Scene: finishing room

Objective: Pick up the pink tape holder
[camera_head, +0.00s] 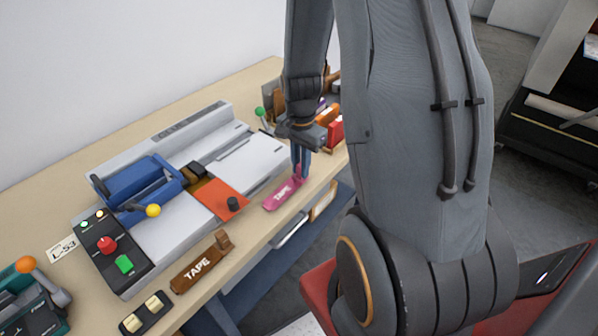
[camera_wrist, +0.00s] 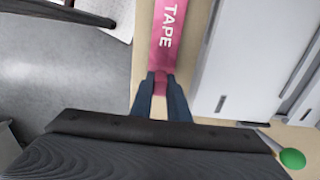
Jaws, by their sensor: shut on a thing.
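The pink tape holder (camera_head: 281,195) lies along the front edge of the table in the head view, with "TAPE" in white letters on it. In the wrist view the pink tape holder (camera_wrist: 166,40) runs up from between my fingers to the top edge. My gripper (camera_head: 300,174) points down at its far end. In the wrist view my gripper (camera_wrist: 161,84) is shut on the narrow end of the holder. I cannot tell whether the holder is touching the table or slightly raised.
A brown tape holder (camera_head: 200,262) lies nearer on the table. A grey machine (camera_head: 175,220) with a blue clamp (camera_head: 140,188) and an orange plate (camera_head: 217,198) stands behind. A control box (camera_head: 113,252) is at left. A green knob (camera_wrist: 292,158) is near my gripper. Floor lies beyond the table's edge.

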